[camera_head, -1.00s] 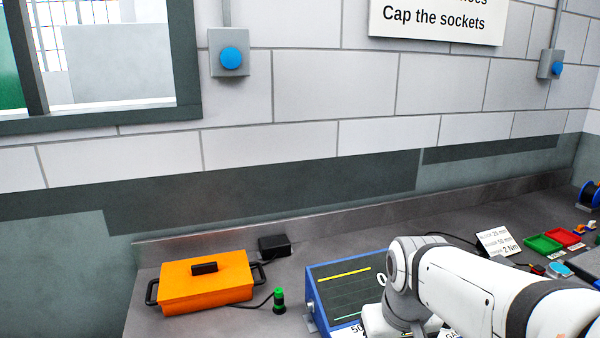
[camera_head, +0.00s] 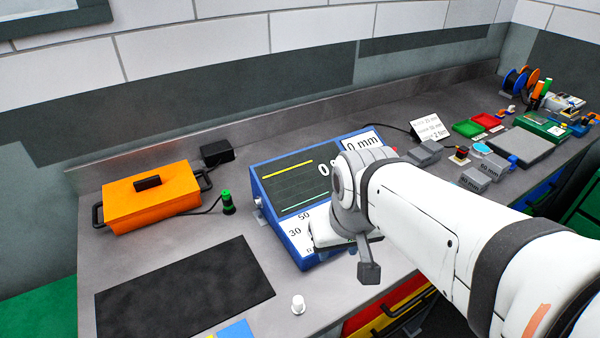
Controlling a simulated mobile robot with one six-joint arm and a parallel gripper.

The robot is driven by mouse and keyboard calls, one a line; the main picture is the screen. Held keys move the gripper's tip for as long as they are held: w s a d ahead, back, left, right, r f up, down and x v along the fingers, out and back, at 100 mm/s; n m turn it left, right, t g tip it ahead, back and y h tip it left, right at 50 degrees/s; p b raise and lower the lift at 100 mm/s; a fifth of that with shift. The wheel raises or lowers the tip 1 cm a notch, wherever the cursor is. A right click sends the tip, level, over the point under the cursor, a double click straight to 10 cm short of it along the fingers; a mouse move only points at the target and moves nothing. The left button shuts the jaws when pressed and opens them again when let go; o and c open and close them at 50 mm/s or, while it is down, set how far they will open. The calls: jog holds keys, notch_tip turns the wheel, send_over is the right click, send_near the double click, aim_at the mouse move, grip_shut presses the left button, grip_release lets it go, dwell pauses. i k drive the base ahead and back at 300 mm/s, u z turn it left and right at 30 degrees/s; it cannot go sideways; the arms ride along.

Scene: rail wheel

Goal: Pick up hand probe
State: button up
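I cannot tell for sure which thing is the hand probe. A small dark block with an orange-red part (camera_head: 460,155) sits on the bench right of the blue instrument, near where a black cable from behind that instrument runs. A black cylinder with a green top (camera_head: 227,203) stands upright beside the orange case, with a cable toward it. My gripper (camera_head: 368,270) shows only as a dark grey piece below my white arm, in front of the blue instrument (camera_head: 262,200). My arm hides part of the instrument's screen and front. Whether the gripper is open or holds anything is not visible.
An orange case (camera_head: 150,200), a black box (camera_head: 217,152) and a black mat (camera_head: 185,290) are on the left. A small white knob (camera_head: 298,305) stands near the front edge. Grey blocks (camera_head: 480,178) and green and red trays (camera_head: 468,128) are on the right.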

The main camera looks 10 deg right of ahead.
aim_at(461, 152)
jog(key=k, duration=0.55)
jog(key=z, duration=2.65)
jog(key=i, duration=3.25)
jog(key=u, duration=0.4)
